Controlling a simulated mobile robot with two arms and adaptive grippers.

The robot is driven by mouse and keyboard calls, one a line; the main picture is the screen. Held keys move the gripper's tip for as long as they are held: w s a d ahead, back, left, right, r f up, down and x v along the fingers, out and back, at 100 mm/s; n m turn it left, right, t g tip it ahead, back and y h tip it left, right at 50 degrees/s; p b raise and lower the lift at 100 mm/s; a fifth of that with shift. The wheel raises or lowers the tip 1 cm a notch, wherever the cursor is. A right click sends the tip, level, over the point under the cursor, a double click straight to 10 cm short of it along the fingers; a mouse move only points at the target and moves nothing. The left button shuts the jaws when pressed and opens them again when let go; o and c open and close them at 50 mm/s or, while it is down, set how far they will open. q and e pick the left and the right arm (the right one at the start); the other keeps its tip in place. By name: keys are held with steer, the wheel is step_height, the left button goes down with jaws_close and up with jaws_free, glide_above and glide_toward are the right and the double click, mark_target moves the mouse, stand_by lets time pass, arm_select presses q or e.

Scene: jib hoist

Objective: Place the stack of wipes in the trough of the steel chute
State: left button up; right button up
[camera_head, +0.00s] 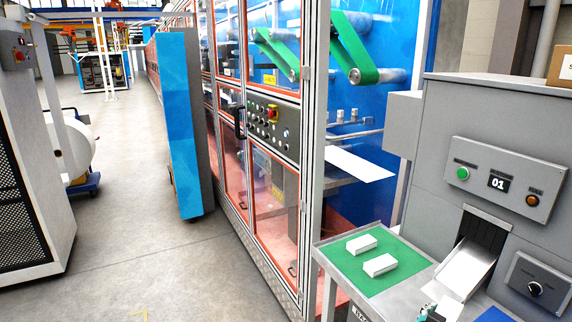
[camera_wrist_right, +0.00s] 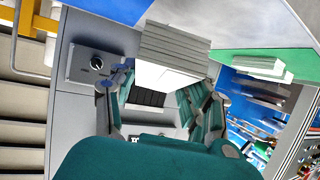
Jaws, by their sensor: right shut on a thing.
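A white stack of wipes (camera_wrist_right: 172,50) is held between the teal fingers of my right gripper (camera_wrist_right: 162,80). In the head view the gripper (camera_head: 430,312) shows only partly at the bottom edge, with the white stack (camera_head: 448,308) beside it, just in front of the chute's lower end. The steel chute (camera_head: 466,268) slopes down out of a dark opening in the grey machine. The held stack hides most of the chute in the wrist view, and I cannot tell whether they touch. My left gripper is not in view.
Two white stacks (camera_head: 361,244) (camera_head: 380,265) lie on a green mat (camera_head: 345,262) left of the chute. A blue mat (camera_head: 494,315) lies to its right. The grey machine (camera_head: 470,120) with buttons and a knob (camera_head: 535,288) stands behind. Open floor (camera_head: 130,240) lies at left.

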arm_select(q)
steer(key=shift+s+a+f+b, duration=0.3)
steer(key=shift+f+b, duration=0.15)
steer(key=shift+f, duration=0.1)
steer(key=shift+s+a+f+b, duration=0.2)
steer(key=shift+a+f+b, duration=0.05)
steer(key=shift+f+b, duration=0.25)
arm_select(e)
steer(key=s+a+r+n+t+y, duration=0.1)
steer(key=s+a+r+n+y, duration=0.2)
steer(key=a, duration=0.3)
steer(key=s+a+r+n+t+y, duration=0.2)
steer(key=s+a+n+y, duration=0.1)
steer(key=a, duration=0.4)
steer(key=s+a+r+n+t+y, duration=0.1)
steer(key=s+a+r+n+y, duration=0.2)
steer(key=s+a+y, duration=0.1)
steer(key=s+a, duration=0.1)
steer(key=a, duration=0.1)
steer(key=shift+s+a+r+n+t, duration=0.25)
steer(key=shift+a+r+n+t, duration=0.05)
steer(key=shift+a+n+t, duration=0.1)
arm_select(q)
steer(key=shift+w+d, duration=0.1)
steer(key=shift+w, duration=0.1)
arm_select(e)
steer(key=shift+w, duration=0.1)
